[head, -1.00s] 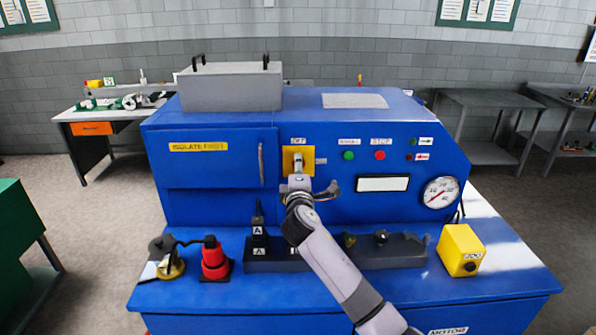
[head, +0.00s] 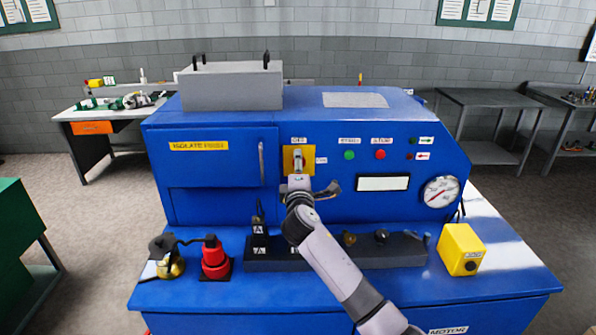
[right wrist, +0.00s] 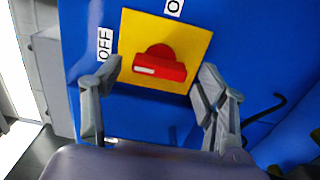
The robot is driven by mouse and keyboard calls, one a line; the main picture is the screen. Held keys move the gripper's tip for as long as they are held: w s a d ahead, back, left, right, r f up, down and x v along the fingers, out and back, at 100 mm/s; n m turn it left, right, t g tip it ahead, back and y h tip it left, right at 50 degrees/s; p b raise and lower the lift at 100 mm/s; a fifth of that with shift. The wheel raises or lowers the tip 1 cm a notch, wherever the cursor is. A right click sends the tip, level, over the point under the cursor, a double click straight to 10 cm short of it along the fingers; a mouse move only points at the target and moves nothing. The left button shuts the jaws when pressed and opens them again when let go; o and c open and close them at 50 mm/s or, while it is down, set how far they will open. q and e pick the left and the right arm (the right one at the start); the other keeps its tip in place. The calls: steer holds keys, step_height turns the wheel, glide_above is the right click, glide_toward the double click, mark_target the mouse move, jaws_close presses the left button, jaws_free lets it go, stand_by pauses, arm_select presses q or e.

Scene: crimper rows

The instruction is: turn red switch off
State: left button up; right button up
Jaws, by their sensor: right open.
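The red switch (right wrist: 160,65) is a red rotary knob on a square yellow plate (right wrist: 190,35), on the front of the blue machine. In the right wrist view its bar lies across the plate, and the pale mark on it faces the side with the OFF label (right wrist: 106,42). My left gripper is out of view.
Green (head: 349,155) and red (head: 380,155) buttons sit right of the switch. A door handle (head: 261,163) is to its left. On the ledge below are a red device (head: 214,260), a dark block (head: 400,250) and a yellow box (head: 460,250).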

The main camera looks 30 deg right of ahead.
steer(key=shift+s, duration=0.1)
steer(key=v, duration=1.1)
steer(key=shift+s+a, duration=0.15)
steer(key=shift+s, duration=0.2)
